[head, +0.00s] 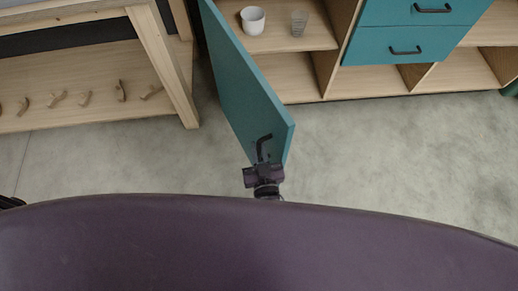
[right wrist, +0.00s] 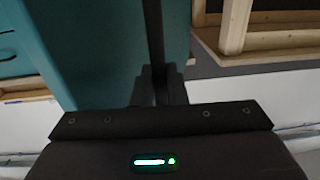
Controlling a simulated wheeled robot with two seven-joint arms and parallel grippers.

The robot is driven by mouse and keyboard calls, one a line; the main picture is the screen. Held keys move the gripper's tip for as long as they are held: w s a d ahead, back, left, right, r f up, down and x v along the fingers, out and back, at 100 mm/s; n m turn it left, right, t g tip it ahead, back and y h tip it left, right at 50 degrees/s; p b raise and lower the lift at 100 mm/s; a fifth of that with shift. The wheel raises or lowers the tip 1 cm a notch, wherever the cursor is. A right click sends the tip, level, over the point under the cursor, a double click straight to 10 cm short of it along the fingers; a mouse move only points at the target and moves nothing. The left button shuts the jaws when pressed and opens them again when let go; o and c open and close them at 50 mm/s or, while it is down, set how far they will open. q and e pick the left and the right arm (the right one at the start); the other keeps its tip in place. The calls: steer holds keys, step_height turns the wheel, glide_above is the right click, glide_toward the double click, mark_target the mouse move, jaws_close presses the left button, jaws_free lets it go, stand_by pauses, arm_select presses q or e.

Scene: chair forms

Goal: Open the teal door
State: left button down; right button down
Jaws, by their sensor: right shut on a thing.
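The teal door (head: 240,90) stands swung out from the cabinet, its free edge toward me, and the shelf space behind it is exposed. Its dark handle (head: 264,143) is near the free end. My right gripper (head: 264,168) is shut on this handle. In the right wrist view the handle (right wrist: 153,35) runs as a dark upright bar down between the two fingers (right wrist: 158,88), with the teal door (right wrist: 95,50) behind it. A small dark part of mine shows at the left edge of the head view; the jaws of my left gripper cannot be made out.
Teal drawers (head: 385,48) are to the right. A wooden rack with several hooks (head: 85,98) stands at left, close to the door. The grey floor (head: 390,150) at right is clear.

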steer(key=shift+a+r, duration=0.1)
steer(key=shift+a, duration=0.05)
steer(key=shift+w, duration=0.1)
steer(key=c, duration=1.8)
jaws_free()
steer(key=v, duration=0.7)
steer(key=shift+s, duration=0.3)
steer(key=shift+c, duration=0.6)
